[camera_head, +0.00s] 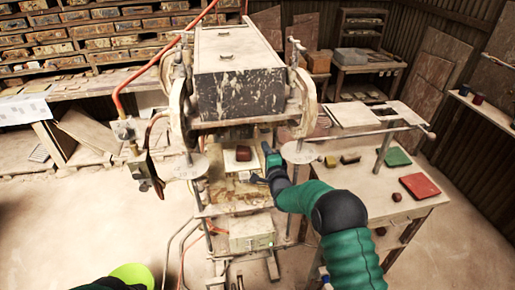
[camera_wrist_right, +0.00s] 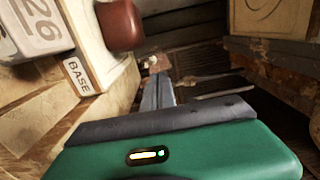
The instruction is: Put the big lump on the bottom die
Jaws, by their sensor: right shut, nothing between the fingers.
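A red-brown lump (camera_head: 243,154) rests on the pale block in the press, which appears to be the bottom die (camera_head: 231,164). The right wrist view shows the rounded lump (camera_wrist_right: 120,24) against the cream block (camera_wrist_right: 88,40), which has a label reading BASE. My left gripper is out of view; only a green and lime part of my left arm shows at the bottom edge.
The dark upper press box (camera_head: 237,90) hangs above the block, with side wheels close by. The side table (camera_head: 362,183) at right bears small lumps, a green block (camera_head: 397,157) and a red block (camera_head: 420,186). Shelves of tiles (camera_head: 75,40) stand behind at left.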

